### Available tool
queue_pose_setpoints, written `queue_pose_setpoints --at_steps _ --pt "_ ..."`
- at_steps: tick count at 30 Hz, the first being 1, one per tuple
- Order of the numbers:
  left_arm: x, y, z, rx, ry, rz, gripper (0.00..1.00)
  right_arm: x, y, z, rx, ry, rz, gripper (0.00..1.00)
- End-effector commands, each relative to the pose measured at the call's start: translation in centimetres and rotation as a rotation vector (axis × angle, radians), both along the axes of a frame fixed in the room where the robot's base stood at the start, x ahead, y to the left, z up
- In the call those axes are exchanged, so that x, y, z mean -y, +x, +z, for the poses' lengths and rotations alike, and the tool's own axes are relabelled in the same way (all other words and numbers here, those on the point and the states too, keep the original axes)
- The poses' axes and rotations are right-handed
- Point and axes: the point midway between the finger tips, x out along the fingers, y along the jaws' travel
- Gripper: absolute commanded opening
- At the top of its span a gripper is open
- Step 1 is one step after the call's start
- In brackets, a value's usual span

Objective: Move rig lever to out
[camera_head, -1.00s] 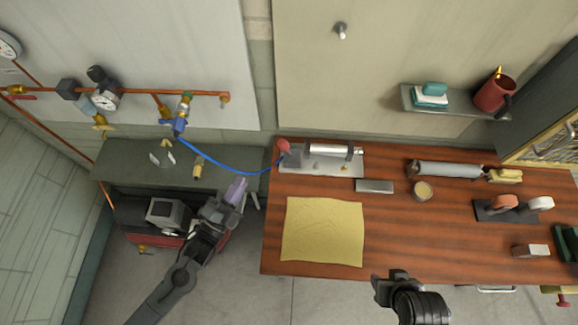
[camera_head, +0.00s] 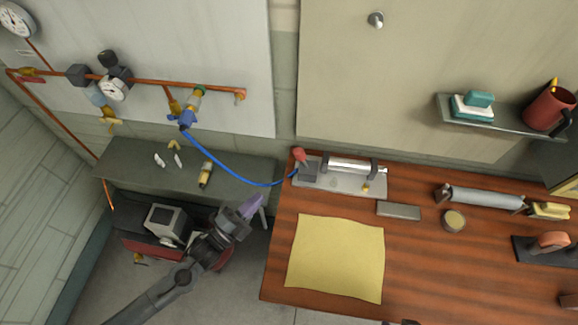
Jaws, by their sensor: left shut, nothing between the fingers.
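The rig is a grey metal plate (camera_head: 345,183) with a silver cylinder (camera_head: 357,166) on it, at the back left of the wooden bench. A lever with a red knob (camera_head: 299,155) stands at its left end, beside a grey block. A blue hose (camera_head: 235,177) runs to that end from the wall piping. My left gripper (camera_head: 254,205) is shut and empty, with purplish fingers. In the picture it is below and left of the rig, left of the bench edge, and apart from the lever. My right gripper is out of the picture.
A yellow cloth (camera_head: 336,258) lies on the bench in front of the rig. A grey bar (camera_head: 398,211) and a round tin (camera_head: 454,220) lie to its right. A dark green shelf (camera_head: 130,160) with small parts is at the left. A wall shelf (camera_head: 510,125) holds a red mug.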

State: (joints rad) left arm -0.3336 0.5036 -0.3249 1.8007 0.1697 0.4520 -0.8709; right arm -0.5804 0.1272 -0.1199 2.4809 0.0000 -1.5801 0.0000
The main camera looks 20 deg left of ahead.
Motion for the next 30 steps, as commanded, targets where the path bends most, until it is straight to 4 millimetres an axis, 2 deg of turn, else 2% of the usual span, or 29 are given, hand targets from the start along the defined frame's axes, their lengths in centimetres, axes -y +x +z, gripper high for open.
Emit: queue_pose_setpoints --at_steps 5,11,24,30 --pt "0.1 0.2 0.1 0.0 -0.001 0.0 0.0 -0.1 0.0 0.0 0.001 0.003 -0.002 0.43" --pt "0.8 1.9 0.6 0.002 -0.002 0.001 0.0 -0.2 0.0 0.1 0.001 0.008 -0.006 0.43" --pt "3.9 8.9 2.3 0.002 -0.002 0.001 0.0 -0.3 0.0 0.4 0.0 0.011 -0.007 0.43" --pt "4.9 11.2 2.8 0.0 -0.001 0.001 0.0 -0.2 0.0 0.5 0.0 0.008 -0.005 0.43"
